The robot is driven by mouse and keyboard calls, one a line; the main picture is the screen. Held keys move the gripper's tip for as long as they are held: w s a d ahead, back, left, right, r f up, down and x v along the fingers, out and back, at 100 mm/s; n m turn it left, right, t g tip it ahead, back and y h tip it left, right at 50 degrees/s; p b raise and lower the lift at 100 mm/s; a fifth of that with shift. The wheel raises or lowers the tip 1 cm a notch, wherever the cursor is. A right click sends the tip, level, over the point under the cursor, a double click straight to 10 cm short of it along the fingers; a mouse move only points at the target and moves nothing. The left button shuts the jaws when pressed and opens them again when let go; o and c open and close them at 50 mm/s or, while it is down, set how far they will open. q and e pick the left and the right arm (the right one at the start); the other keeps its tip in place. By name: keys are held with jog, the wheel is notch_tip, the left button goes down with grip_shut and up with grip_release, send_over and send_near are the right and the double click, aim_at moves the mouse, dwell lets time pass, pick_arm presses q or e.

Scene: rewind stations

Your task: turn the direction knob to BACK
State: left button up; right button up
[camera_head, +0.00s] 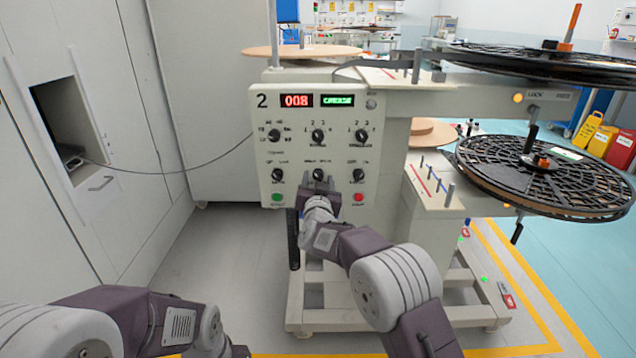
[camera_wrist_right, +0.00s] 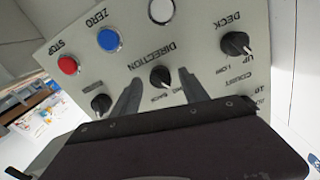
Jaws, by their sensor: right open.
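The direction knob (camera_wrist_right: 160,77) is a small black knob with a pale pointer mark, under the word DIRECTION, on a cream control panel (camera_head: 262,105). The wrist view shows the panel upside down. The small labels by the knob, one seemingly BACK, are partly hidden, and I cannot tell which one the pointer marks. My right gripper (camera_head: 320,186) is at the panel's lower middle. In the wrist view its open fingers (camera_wrist_right: 160,95) stand one on each side of the knob, with nothing visibly gripped. My left arm shows low at the left; its fingers are out of sight.
Close by are the deck knob (camera_wrist_right: 236,44), another small knob (camera_wrist_right: 101,104), the blue ZERO button (camera_wrist_right: 109,40) and the red STOP button (camera_wrist_right: 67,64). Black reels (camera_head: 545,175) stick out at the right. The floor (camera_head: 215,250) left of the machine is clear.

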jog(key=shift+w, duration=0.1)
grip_shut()
jog(key=shift+m, duration=0.3)
jog(key=shift+f+m+b, duration=0.1)
jog(key=shift+m+b, duration=0.45)
jog(key=shift+m, duration=0.55)
jog(key=m+b, duration=0.1)
jog(key=m, duration=0.2)
jog(key=shift+m+b, duration=0.3)
jog(key=m+b, duration=0.2)
jog(key=m, duration=0.3)
jog(key=shift+b, duration=0.3)
jog(key=shift+m, duration=0.4)
